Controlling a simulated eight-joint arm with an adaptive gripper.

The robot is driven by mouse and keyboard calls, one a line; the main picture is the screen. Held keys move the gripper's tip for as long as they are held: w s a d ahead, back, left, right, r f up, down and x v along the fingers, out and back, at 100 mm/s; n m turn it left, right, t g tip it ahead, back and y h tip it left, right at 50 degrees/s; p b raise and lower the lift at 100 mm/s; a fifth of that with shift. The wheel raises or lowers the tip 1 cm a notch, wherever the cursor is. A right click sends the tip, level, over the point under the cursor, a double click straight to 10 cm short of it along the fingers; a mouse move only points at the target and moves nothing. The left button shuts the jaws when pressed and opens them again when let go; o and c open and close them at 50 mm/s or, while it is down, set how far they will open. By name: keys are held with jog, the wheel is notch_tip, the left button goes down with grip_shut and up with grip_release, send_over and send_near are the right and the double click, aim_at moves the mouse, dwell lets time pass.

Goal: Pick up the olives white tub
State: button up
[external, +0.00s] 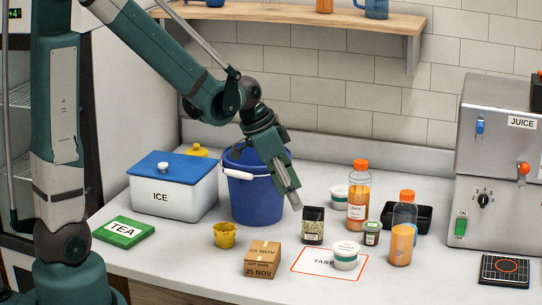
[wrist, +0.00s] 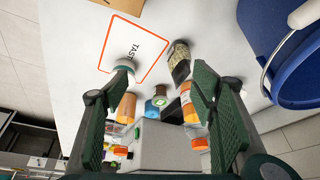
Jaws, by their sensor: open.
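Two white tubs with teal labels show in the external view; I cannot read which one says olives. One white tub (external: 346,256) sits at the right edge of the tasting mat (external: 306,268); it also shows near my left fingertip in the wrist view (wrist: 125,65). The other white tub (external: 339,197) stands farther back, partly hidden by an orange bottle. A dark clear-sided container with greenish contents (external: 313,226) stands left of them. My gripper (external: 293,199) is open and empty, above the counter, pointing down beside the blue bucket; its fingers also show in the wrist view (wrist: 162,74).
Orange juice bottles (external: 358,200) (external: 402,240), a small green-labelled jar (external: 372,233) and a black tray (external: 420,216) crowd the tubs. The blue bucket (external: 252,195) stands left. A cardboard box (external: 262,260) and yellow cup (external: 225,235) are nearer. The juice machine (external: 500,170) is right.

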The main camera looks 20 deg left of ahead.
aim_at(347, 248)
jog(key=d+f+m+p, duration=0.1)
jog(key=d+f, duration=0.1)
jog(key=d, duration=0.2)
jog(key=s+d+f+m+g+p, duration=0.1)
jog(key=d+f, duration=0.1)
jog(key=d, duration=0.2)
jog(key=s+d+f+m+g+p, duration=0.1)
jog(key=d+m, duration=0.1)
jog(key=d, duration=0.2)
jog(key=shift+s+d+f+h, duration=0.15)
jog(key=shift+d+f+h, duration=0.15)
jog(key=shift+d+f, duration=0.1)
jog(key=shift+f, duration=0.15)
jog(key=shift+x, duration=1.2)
jog(key=shift+b+x, duration=0.8)
jog(key=shift+x, duration=1.8)
jog(key=shift+s, duration=0.15)
jog(key=c, duration=0.9)
